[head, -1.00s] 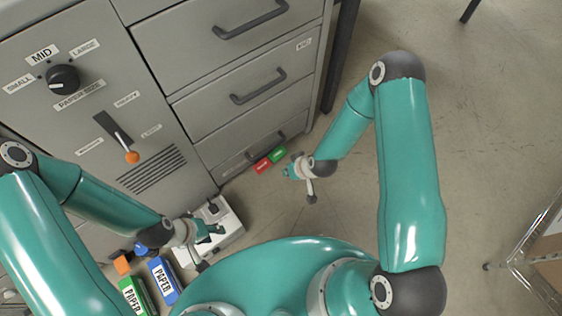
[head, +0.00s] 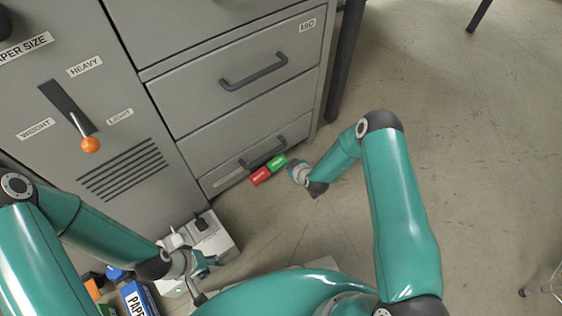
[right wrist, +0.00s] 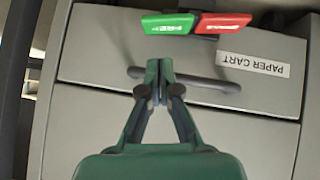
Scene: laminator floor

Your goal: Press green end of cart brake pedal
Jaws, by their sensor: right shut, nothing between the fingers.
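The cart brake pedal lies low at the foot of the grey drawer front, with a green end (head: 277,162) and a red end (head: 260,177). In the right wrist view, the green end (right wrist: 167,24) is at the top, left of the red end (right wrist: 222,23). My right gripper (head: 291,165) is just right of the green end in the head view. In the right wrist view its fingertips (right wrist: 159,65) are together and empty, with a gap between them and the green end. My left gripper (head: 217,262) is by a white box at lower left; its opening is unclear.
Grey drawers with bar handles (head: 254,70) stand behind the pedal. The lowest front has a "PAPER CART" label (right wrist: 253,65). A white box (head: 214,238) and a blue paper pack (head: 139,298) are at lower left. The floor (head: 480,170) to the right is mostly clear.

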